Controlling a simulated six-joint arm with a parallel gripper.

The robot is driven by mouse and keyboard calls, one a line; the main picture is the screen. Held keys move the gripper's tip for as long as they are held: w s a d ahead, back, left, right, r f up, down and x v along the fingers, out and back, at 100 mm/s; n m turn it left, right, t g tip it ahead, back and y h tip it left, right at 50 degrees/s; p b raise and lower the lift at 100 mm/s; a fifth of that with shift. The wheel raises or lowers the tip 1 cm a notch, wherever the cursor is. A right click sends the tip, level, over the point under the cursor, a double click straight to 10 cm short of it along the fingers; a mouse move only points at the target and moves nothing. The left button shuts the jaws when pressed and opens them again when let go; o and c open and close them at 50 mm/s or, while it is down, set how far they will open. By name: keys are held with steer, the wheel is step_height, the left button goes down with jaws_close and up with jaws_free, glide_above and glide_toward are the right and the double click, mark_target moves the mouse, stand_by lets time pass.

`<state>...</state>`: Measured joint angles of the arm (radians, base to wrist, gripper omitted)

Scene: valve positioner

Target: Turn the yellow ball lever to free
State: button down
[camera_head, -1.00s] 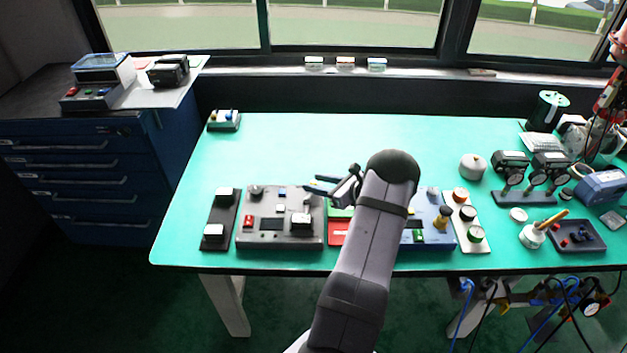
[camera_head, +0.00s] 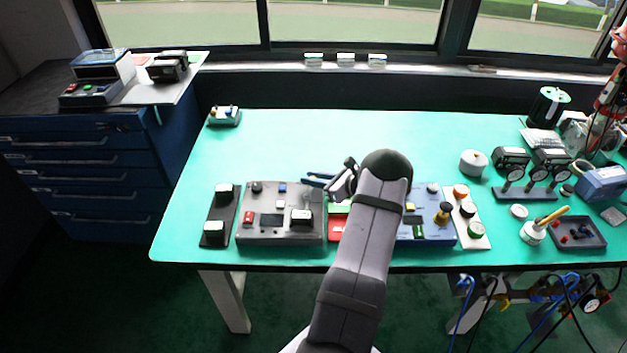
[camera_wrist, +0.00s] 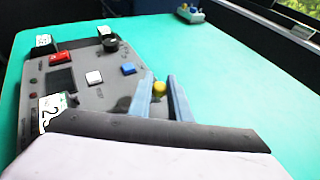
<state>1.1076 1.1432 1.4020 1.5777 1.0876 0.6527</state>
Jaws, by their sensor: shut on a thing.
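The yellow ball lever shows as a small yellow ball (camera_wrist: 160,88) in the wrist view. The two blue-grey fingers of my gripper (camera_wrist: 161,92) stand on either side of it, and it is held between them. The lever's stem and mount are hidden, and I cannot read any position marks. In the head view my gripper (camera_head: 318,181) is above the right back corner of the grey control panel (camera_head: 263,236). I cannot make out the yellow ball in that view.
The grey panel carries a black knob (camera_wrist: 110,44), a blue block (camera_wrist: 128,69), a white block (camera_wrist: 94,78) and a red switch (camera_wrist: 60,57). A red panel (camera_head: 337,226) and a blue panel (camera_head: 432,230) stand to its right, partly behind my arm. The table behind is largely clear.

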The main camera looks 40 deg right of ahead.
steer(key=n+y+b, duration=0.1)
steer(key=y+b, duration=0.1)
steer(key=b, duration=0.1)
steer(key=w+n+y+b, duration=0.1)
steer(key=shift+a+f+n+g+b, duration=0.2)
steer(key=shift+f+n+g+b, duration=0.1)
steer(key=shift+g+b, duration=0.1)
steer(key=shift+w+a+r+n+g+y+b, duration=0.1)
steer(key=shift+w+n+g+y+b, duration=0.1)
steer(key=shift+n+y+b, duration=0.3)
steer(key=shift+w+a+r+n+g+y+b, duration=0.1)
steer(key=shift+n+g+b, duration=0.1)
steer(key=shift+b, duration=0.45)
steer(key=shift+r, duration=0.15)
steer(key=c, duration=1.6)
jaws_free()
steer(key=shift+s+a, duration=0.1)
steer(key=shift+c, duration=0.2)
